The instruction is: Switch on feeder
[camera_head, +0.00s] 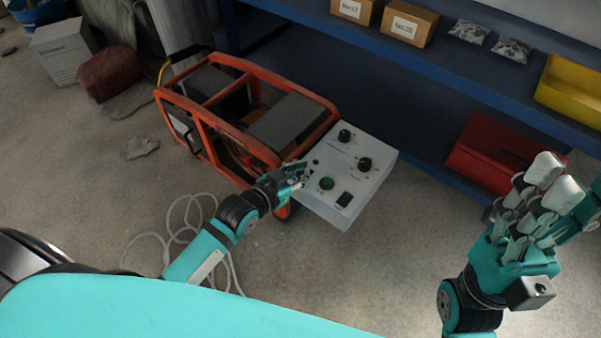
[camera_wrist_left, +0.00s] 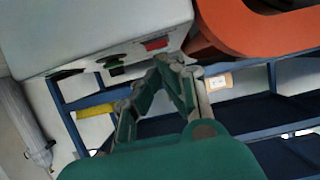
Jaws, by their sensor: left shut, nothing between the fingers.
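The feeder is an orange-framed machine (camera_head: 225,120) on the floor with a light grey control box (camera_head: 370,185) at its right end. The box top has two black knobs (camera_head: 364,164), a green round button (camera_head: 327,183) and a black rocker switch (camera_head: 344,199). My left gripper (camera_head: 304,172) is shut and empty at the box's left edge, beside the green button. In the left wrist view its fingertips (camera_wrist_left: 168,62) are close below a red control (camera_wrist_left: 155,44) on the box (camera_wrist_left: 100,30); contact is unclear. My right gripper (camera_head: 540,190) is raised at the right, away from the box.
A blue shelf (camera_head: 450,85) behind holds cardboard boxes (camera_head: 405,24), packets and a yellow bin (camera_head: 572,90). A red box (camera_head: 490,150) sits low near my right gripper. A white cable (camera_head: 185,225) lies looped on the floor at left.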

